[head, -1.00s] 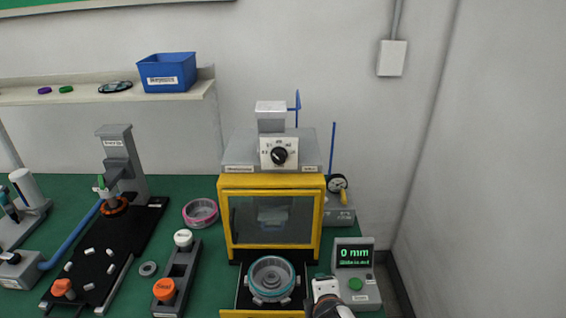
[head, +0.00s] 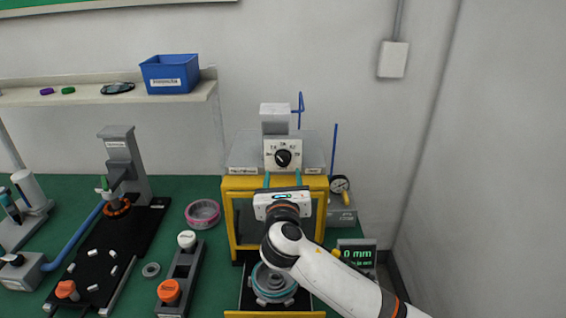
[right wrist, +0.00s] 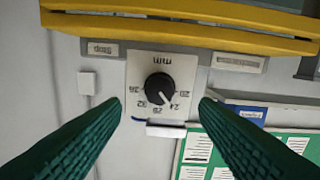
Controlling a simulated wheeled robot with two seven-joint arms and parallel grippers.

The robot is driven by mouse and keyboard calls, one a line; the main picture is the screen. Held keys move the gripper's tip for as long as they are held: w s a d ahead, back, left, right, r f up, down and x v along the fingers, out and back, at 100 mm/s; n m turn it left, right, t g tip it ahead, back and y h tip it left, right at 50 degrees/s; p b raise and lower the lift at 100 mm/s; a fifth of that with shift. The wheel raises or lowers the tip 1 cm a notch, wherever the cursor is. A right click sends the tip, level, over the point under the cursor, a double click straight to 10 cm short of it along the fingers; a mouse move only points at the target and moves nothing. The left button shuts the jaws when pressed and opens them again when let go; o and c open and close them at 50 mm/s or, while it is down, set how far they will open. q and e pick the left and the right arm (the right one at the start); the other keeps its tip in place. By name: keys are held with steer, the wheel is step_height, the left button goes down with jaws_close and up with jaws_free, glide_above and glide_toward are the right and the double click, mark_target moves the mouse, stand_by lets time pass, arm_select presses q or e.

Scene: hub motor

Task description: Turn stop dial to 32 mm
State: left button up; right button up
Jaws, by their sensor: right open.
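The stop dial (head: 283,158) is a black round knob on a white scale plate, on top of the yellow-framed press (head: 230,215). In the right wrist view the knob (right wrist: 159,88) appears upside down, with numbers from about 20 to 36 around it. Its white pointer mark faces the lower right, near 24. My right gripper (head: 286,178) is in front of the press, just below the dial. Its two teal fingers are apart, on either side of the knob in the right wrist view (right wrist: 161,104), and do not visibly touch it. My left gripper is out of view.
A display (head: 357,252) at the right reads 0 mm, partly hidden by my right arm. A ringed metal part (head: 272,285) sits in the drawer below the press. A gauge (head: 340,184) and blue rod stand right of the press. A pink-rimmed ring (head: 202,213) lies left.

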mark_target(283, 162)
steer(key=shift+w+p, duration=0.3)
steer(key=shift+w, duration=2.85)
steer(key=c, duration=1)
steer(key=shift+o, duration=0.2)
